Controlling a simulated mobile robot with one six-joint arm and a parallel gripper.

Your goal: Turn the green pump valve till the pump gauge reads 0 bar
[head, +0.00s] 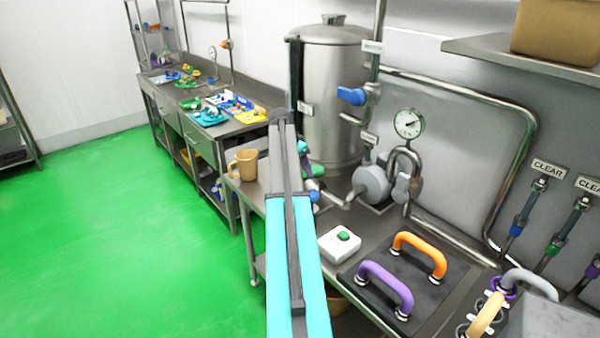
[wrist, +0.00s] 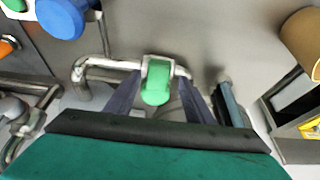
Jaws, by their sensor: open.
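The green pump valve handle (wrist: 157,82) shows in the wrist view, mounted on a metal pipe. My gripper (wrist: 158,90) is open, with one dark finger on each side of the handle. Whether the fingers touch it, I cannot tell. In the head view a green part (head: 316,170), probably this valve, is partly hidden behind my arm. The round white pump gauge (head: 409,123) stands above the pump (head: 372,184). Its dark needle points to the right and slightly up; the numbers are too small to read.
A steel tank (head: 330,95) stands behind my arm, with a blue valve (head: 351,96) at its right. A tan mug (head: 243,165) is left of my arm. A white box with a green button (head: 340,244) and a dark plate with purple and orange handles (head: 415,275) are in front.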

